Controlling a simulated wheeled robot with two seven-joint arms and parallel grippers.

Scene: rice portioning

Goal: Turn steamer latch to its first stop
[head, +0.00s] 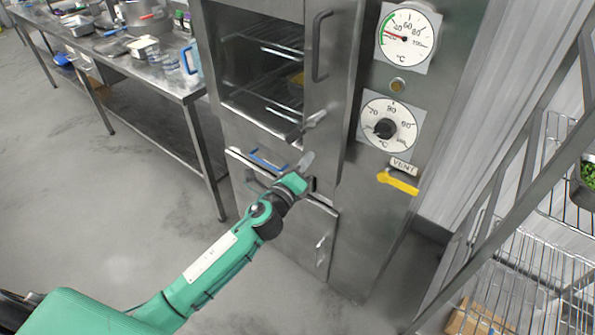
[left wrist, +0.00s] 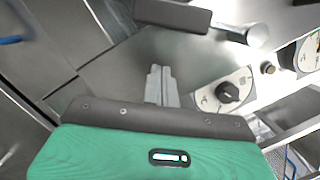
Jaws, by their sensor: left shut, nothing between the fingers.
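The steel steamer (head: 345,215) stands in the middle of the head view. A small grey metal lever, which looks like the latch (head: 315,119), sits at the lower right of the upper chamber. In the left wrist view a dark bar with a round metal end (left wrist: 255,36) shows beyond the fingers; I cannot tell for sure that it is the same latch. My left gripper (head: 307,160) is below the latch and apart from it, in front of the steamer. Its fingers (left wrist: 160,82) are shut and empty. My right gripper is not in view.
A vertical door handle (head: 320,45) is above the latch. The temperature dial (head: 390,123), gauge (head: 406,34) and yellow vent lever (head: 398,183) are to the right. A blue handle (head: 267,160) is left of my gripper. A wire rack (head: 520,260) stands at right, a steel table (head: 160,85) at left.

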